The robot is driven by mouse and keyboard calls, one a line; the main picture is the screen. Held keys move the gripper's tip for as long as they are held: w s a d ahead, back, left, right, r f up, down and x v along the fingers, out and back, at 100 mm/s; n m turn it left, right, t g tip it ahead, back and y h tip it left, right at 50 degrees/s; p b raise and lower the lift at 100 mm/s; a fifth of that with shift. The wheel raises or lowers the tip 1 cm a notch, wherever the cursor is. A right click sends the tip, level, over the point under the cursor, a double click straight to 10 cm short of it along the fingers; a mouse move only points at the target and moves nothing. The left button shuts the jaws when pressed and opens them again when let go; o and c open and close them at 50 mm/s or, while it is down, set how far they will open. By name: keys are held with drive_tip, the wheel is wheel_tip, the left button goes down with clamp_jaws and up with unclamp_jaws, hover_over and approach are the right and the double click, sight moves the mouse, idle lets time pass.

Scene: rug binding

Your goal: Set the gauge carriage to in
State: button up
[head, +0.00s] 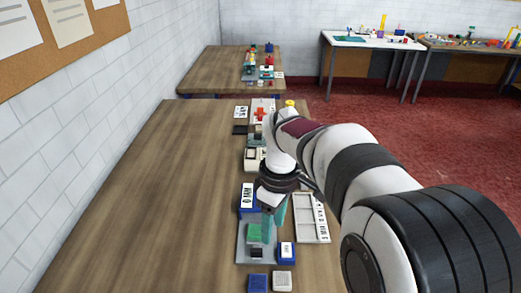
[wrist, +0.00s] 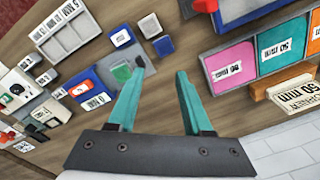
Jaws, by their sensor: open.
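A grey plate (head: 243,252) carrying a green block (head: 255,233) and a small dark piece (head: 257,253) lies near the front of the bench. The green block also shows in the wrist view (wrist: 122,73), just left of my left fingertip. I cannot tell for sure which part is the gauge carriage, and I read no "in" mark. My gripper (head: 272,222) points down over the right side of the plate, close to the green block. In the wrist view its teal fingers (wrist: 160,78) are apart with nothing between them.
A blue labelled block (head: 287,252) and a white compartment tray (head: 306,205) stand right of the plate. Blue (head: 258,283) and pale (head: 282,281) blocks lie in front. Coloured labelled bins, including a pink one (wrist: 228,68), show in the wrist view. The bench's left side is clear.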

sight(257, 250)
drive_tip(key=w+a+f+n, duration=0.4)
drive_tip(key=w+f+n, duration=0.15)
drive_tip(key=w, duration=0.25)
drive_tip(key=shift+n, duration=0.45)
drive_tip(key=f, duration=1.5)
drive_tip(key=shift+s+f, duration=0.15)
drive_tip(key=shift+s, duration=0.1)
clamp_jaws()
drive_tip(key=shift+w, duration=0.1)
